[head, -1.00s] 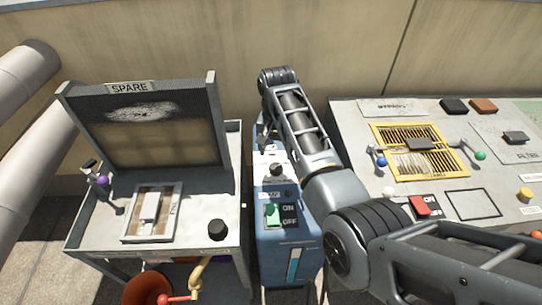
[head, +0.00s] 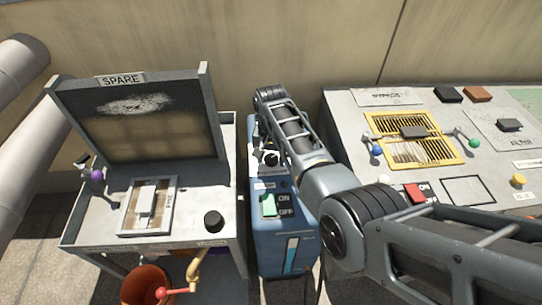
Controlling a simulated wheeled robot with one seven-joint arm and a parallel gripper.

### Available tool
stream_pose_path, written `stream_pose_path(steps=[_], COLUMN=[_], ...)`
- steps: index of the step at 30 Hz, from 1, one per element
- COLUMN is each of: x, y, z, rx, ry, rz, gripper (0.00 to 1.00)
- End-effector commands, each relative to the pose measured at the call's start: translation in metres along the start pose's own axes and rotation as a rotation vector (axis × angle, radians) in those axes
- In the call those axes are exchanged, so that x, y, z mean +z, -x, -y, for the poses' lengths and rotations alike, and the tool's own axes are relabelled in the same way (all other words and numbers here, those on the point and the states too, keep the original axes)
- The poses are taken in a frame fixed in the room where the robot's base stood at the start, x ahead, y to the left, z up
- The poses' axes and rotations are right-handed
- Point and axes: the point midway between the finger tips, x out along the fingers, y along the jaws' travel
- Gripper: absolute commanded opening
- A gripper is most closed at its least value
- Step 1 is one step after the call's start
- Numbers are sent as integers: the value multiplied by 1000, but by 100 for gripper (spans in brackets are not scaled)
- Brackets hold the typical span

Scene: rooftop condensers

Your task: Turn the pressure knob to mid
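A blue upright unit (head: 282,242) stands in the middle of the head view, with a green ON/OFF rocker switch (head: 268,205) on its sloped top. A dark round knob (head: 270,159) sits behind the switch on the same unit, close beside my arm; its label and pointer cannot be read. Another black knob (head: 213,221) is on the front right of the SPARE cart, also without a readable label. I cannot tell from the labels which is the pressure knob. My arm reaches from the lower right over the blue unit's back right. My gripper's fingers are not visible.
The SPARE cart (head: 78,232) stands close at left, with an upright filter screen (head: 150,125) and an orange bucket (head: 147,285) in front. The grey console (head: 352,132) at right carries a yellow grille (head: 440,150), levers and a red switch (head: 415,193). A wall closes off the back.

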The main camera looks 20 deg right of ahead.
Motion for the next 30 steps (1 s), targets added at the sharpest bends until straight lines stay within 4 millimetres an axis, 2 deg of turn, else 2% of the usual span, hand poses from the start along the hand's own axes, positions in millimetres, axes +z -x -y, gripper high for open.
stream_pose_path(steps=[1,15,23,30], x=[0,0,0,-1], y=[0,0,0,1], z=[0,0,-1,-1], rx=[0,0,1,0], ry=[0,0,32,160], rz=[0,0,0,0], gripper=[55,13,13,13])
